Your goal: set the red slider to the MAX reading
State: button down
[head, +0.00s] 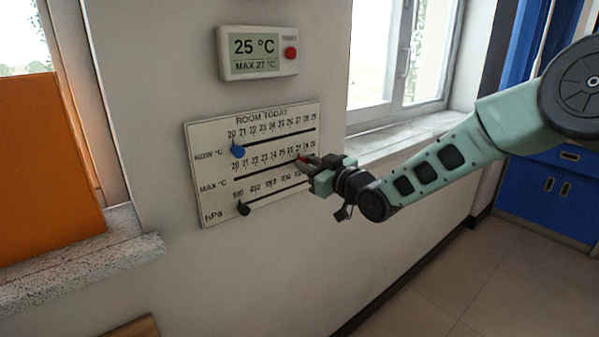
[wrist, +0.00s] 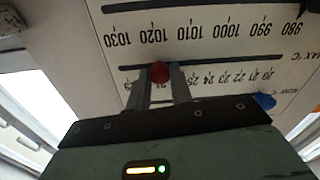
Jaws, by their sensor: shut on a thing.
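The red slider (head: 303,158) sits on the middle track, MAX °C, of the white ROOM TODAY board (head: 210,207), toward its right end. It looks to be around the 27 mark, but my gripper hides the nearby numbers. The wrist view shows the board upside down, with the red slider (wrist: 160,72) between my fingertips. My gripper (head: 309,161) is shut on the red slider. Above the board, the display (head: 254,47) reads 25 °C and MAX 27 °C.
The blue slider (head: 237,150) is at the left of the top track, near 20. The black slider (head: 243,209) is at the left of the hPa track. A red button (head: 291,53) is on the display. A window sill (head: 400,135) lies right of the board, behind my arm.

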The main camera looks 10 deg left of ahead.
jog(key=c, duration=1.2)
grip_release()
jog(key=shift+c, duration=0.2)
jog(key=b+v, duration=0.2)
jog(key=v, duration=1.5)
jog(key=shift+d, duration=0.2)
